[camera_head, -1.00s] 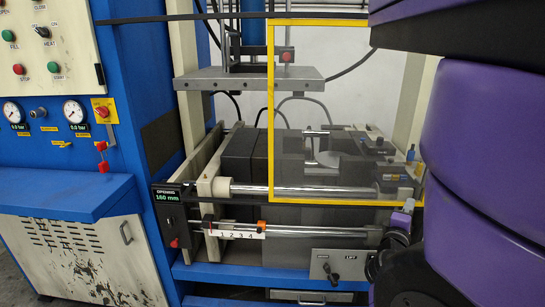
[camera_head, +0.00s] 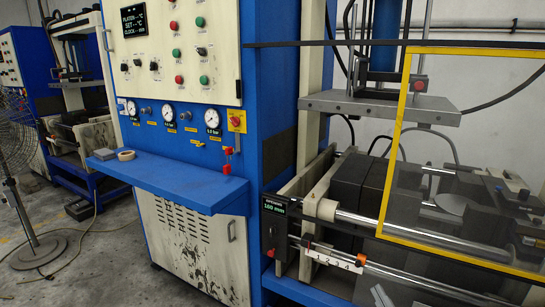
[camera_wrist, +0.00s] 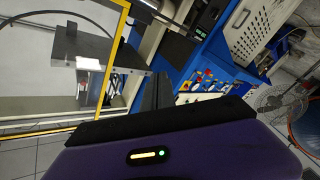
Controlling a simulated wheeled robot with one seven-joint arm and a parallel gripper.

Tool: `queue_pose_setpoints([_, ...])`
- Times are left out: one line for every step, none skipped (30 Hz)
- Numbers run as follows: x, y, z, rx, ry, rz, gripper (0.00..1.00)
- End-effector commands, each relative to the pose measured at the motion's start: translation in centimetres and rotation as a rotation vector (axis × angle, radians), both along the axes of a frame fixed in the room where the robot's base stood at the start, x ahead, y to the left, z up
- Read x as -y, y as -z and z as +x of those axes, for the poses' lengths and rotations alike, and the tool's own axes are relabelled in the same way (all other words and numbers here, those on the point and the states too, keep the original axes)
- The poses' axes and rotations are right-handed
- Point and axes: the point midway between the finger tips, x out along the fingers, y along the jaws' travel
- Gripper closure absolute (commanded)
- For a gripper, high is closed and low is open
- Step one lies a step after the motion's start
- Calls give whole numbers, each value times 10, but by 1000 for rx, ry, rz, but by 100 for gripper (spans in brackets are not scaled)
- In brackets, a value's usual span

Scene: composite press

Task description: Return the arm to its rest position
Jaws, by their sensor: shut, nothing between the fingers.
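My gripper (camera_wrist: 157,92) shows in the wrist view as a dark, narrow pair of fingers held together, beyond the black edge of my purple wrist housing. Nothing shows between the fingers. They appear in front of the blue press cabinet, and I cannot tell any contact. My arm is not clearly visible in the head view now. The press (camera_head: 380,103) stands at the right of the head view, with its grey upper plate raised above the dark lower block (camera_head: 362,190).
A yellow-framed guard (camera_head: 398,125) stands before the press. A blue shelf (camera_head: 170,180) juts from the control cabinet (camera_head: 175,55), with a tape roll (camera_head: 126,155) on it. A fan (camera_head: 35,245) and a second machine stand at left. Floor is open at lower left.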

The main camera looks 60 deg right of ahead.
Motion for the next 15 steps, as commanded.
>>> queue_pose_setpoints([-31, 4, 13, 32, -84, 56, 100])
queue_pose_setpoints([-48, 5, 19, 53, -126, 90, 100])
queue_pose_setpoints([-71, 6, 26, 81, -186, 137, 100])
queue_pose_setpoints([-88, 7, 30, 99, -227, 175, 100])
queue_pose_setpoints([-105, 8, 33, 116, -268, 213, 100])
queue_pose_setpoints([-127, 8, 36, 137, -319, 263, 100])
queue_pose_setpoints([-143, 9, 37, 148, -356, 302, 100])
queue_pose_setpoints([-159, 8, 37, 161, -391, 343, 100])
queue_pose_setpoints([-180, 9, 36, 171, -436, 395, 100])
queue_pose_setpoints([-195, 9, 34, 176, -467, 434, 100])
queue_pose_setpoints([-209, 9, 32, 179, -496, 472, 100])
queue_pose_setpoints([-227, 9, 27, 180, -534, 525, 100])
queue_pose_setpoints([-240, 9, 24, 175, -560, 560, 100])
queue_pose_setpoints([-252, 9, 19, 168, -585, 596, 100])
queue_pose_setpoints([-267, 10, 13, 154, -614, 637, 100])
